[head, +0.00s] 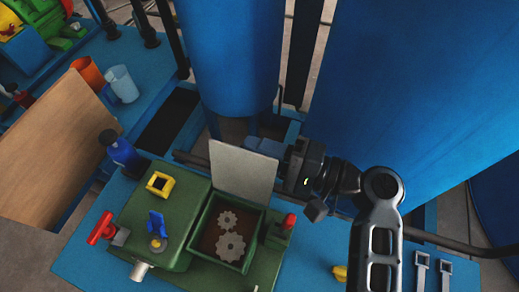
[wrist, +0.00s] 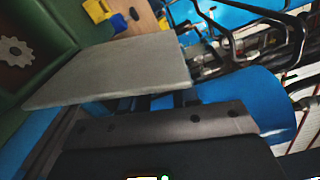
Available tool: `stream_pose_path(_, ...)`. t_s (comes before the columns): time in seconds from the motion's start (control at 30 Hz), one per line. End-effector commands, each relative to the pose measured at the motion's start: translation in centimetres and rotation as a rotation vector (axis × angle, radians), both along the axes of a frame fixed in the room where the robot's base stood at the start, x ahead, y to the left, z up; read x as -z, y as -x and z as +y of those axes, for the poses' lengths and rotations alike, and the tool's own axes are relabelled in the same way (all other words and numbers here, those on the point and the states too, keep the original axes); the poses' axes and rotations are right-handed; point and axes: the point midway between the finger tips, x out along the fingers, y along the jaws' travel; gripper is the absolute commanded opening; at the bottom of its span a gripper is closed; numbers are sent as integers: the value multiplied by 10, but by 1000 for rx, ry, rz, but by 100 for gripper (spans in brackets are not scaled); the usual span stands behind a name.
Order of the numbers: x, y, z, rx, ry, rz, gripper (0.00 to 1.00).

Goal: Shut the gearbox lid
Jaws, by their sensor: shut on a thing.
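The gearbox (head: 185,240) is a green housing on the blue bench, with an open compartment holding two grey gears (head: 231,246). Its lid (head: 240,172) is a flat grey plate standing nearly upright at the compartment's back edge, so the gears are uncovered. In the wrist view the lid (wrist: 120,70) spans the upper left, with one gear at the far left. My gripper (head: 264,146) is at the lid's upper right edge, shut on the lid; its fingertips are partly hidden. A finger bar (wrist: 165,125) lies along the lid's near edge in the wrist view.
A large blue tank (head: 415,90) and a blue cylinder (head: 228,55) stand behind. A red-handled valve (head: 102,228), yellow block (head: 160,184), blue lever (head: 156,222) and red knob (head: 289,221) surround the compartment. A blue bottle (head: 118,150) stands left.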

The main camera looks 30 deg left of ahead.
Motion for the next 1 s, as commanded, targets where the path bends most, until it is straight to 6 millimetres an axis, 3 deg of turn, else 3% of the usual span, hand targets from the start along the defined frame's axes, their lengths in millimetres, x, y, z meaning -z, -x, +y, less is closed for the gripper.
stream_pose_path(0.43, 1, 3, -1, 0, -4, -21, 0)
stream_pose_path(0.8, -8, 39, -10, 0, -83, -348, 0)
stream_pose_path(1.0, -11, 43, -11, 0, -91, -387, 0)
